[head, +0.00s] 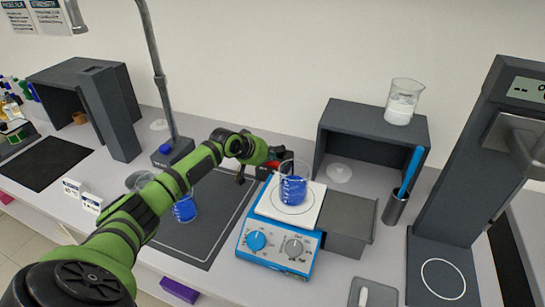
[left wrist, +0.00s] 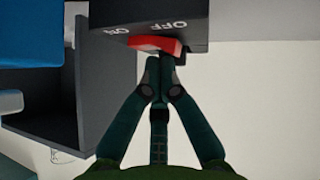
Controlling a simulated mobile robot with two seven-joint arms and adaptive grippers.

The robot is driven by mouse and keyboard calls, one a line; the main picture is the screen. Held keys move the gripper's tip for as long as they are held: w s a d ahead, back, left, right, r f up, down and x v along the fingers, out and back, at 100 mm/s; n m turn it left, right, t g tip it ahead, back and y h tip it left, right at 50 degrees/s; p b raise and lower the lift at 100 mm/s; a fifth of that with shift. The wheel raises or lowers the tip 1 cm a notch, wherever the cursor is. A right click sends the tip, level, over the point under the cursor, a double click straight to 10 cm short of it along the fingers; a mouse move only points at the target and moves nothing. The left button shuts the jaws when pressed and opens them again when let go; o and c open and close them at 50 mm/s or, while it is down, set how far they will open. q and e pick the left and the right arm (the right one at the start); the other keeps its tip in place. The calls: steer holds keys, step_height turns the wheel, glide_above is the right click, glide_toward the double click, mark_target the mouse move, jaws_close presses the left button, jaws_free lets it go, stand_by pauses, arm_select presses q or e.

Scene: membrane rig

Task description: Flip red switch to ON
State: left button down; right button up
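The red switch (left wrist: 155,44) sits on the face of a dark box (left wrist: 190,14) at the top of the left wrist view. White ON and OFF labels are printed beside it, ON toward the left and OFF toward the right. The switch shows only as a small red patch (head: 272,163) in the head view, partly hidden behind my gripper and a beaker. My left gripper (left wrist: 159,62) has its fingertips together, empty, right at the switch; I cannot tell whether they touch it. The left gripper also shows in the head view (head: 262,158). My right gripper is not in view.
A beaker of blue liquid (head: 293,190) stands on a blue hotplate (head: 277,249) close to my left gripper. Another blue-filled beaker (head: 185,209) is beside my forearm. A grey shelf (head: 372,118) and a metal cup with a blue-handled tool (head: 396,208) stand to the right.

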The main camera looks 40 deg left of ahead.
mark_target(270, 162)
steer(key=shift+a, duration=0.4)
arm_select(q)
steer(key=shift+r+p, duration=0.5)
steer(key=shift+p, duration=0.05)
step_height(270, 162, up, 4)
steer(key=p, duration=0.4)
steer(key=shift+s+f+b, duration=0.1)
steer(key=shift+s+b, duration=0.5)
steer(key=shift+b, duration=0.05)
steer(key=s+d+r+b, duration=0.1)
steer(key=s+r+b, duration=0.1)
steer(key=s+r, duration=0.4)
steer(key=shift+d, duration=0.15)
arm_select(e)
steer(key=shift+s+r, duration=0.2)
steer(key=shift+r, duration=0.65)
arm_select(q)
steer(key=shift+w+r, duration=0.1)
